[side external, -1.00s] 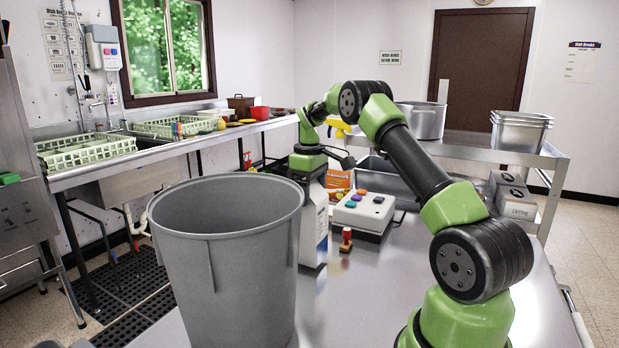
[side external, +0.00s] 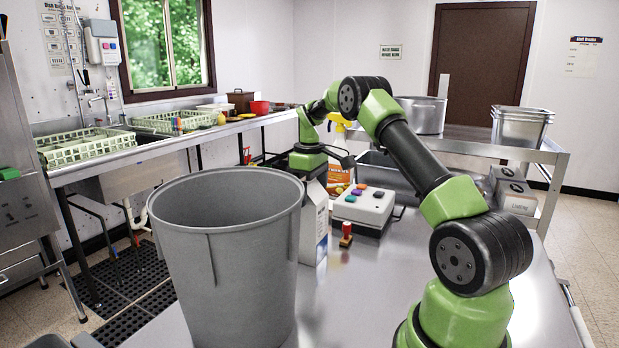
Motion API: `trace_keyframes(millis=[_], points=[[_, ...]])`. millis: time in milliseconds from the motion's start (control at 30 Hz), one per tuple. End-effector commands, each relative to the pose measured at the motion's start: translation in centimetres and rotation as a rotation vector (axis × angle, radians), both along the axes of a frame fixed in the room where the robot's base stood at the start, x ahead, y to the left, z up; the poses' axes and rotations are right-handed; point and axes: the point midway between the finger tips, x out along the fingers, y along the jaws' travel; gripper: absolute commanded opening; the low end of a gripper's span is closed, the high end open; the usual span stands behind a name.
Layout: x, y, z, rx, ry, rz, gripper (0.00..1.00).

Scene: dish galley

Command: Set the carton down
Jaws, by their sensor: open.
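The carton (side external: 315,225), white with a dark printed panel, stands upright on the steel table, partly hidden by the grey bin. My gripper (side external: 309,172) is right above the carton and points down at its top. The fingers are small and partly hidden here; the jaws are open. I cannot tell whether they still touch the carton's top.
A large grey bin (side external: 225,255) stands close in front and left of the carton. To the right are a red-handled stamp (side external: 346,233) and a button box (side external: 364,208).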

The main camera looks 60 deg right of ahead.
Motion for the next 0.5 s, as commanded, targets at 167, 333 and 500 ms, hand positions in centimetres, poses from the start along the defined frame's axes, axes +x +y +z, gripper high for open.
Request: trace_keyframes(millis=[167,333,500], points=[[0.1,-0.1,2.7,-0.005,-0.005,0.000,0.99],[0.1,-0.1,6.4,-0.006,-0.006,0.000,0.99],[0.1,-0.1,9.2,-0.006,-0.005,0.001,0.99]])
